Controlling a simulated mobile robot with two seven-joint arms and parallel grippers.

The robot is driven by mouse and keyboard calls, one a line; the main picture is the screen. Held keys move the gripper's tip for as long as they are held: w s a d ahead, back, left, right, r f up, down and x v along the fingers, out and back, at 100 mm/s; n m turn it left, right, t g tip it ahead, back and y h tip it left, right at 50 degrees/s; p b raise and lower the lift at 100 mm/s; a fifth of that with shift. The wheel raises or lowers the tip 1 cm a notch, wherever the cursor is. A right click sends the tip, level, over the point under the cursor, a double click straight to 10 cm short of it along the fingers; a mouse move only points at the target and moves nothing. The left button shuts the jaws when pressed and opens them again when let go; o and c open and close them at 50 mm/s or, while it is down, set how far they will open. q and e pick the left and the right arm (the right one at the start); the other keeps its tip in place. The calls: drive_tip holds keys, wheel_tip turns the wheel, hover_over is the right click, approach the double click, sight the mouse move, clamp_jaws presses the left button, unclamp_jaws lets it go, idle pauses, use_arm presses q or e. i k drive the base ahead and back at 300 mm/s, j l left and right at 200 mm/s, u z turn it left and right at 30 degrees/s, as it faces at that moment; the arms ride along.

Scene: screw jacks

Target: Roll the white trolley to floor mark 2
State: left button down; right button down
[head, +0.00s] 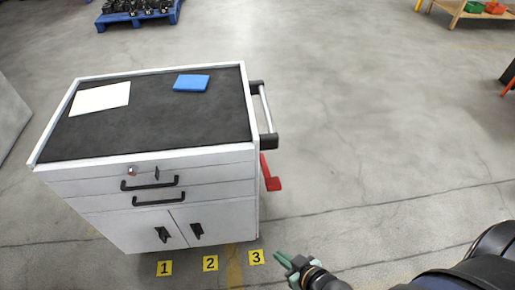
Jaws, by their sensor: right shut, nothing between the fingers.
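The white trolley (216,161) stands upright left of centre in the head view, with a dark top, drawers and two doors at the front. Its push handle (265,112) is on the right side, and a red lever (270,174) sticks out below it. Yellow floor marks 1 (164,268), 2 (210,263) and 3 (256,257) lie in a row just in front of the trolley. My right gripper (282,257) is shut and empty, right of mark 3 and apart from the trolley. My left gripper is not in view.
A white sheet (100,98) and a blue item (191,83) lie on the trolley top. A blue pallet (138,16) with dark parts is at the back left. A wooden table (462,10) is at the back right. The floor right of the trolley is clear.

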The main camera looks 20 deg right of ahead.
sight(166, 127)
drive_tip(key=l, duration=1.5)
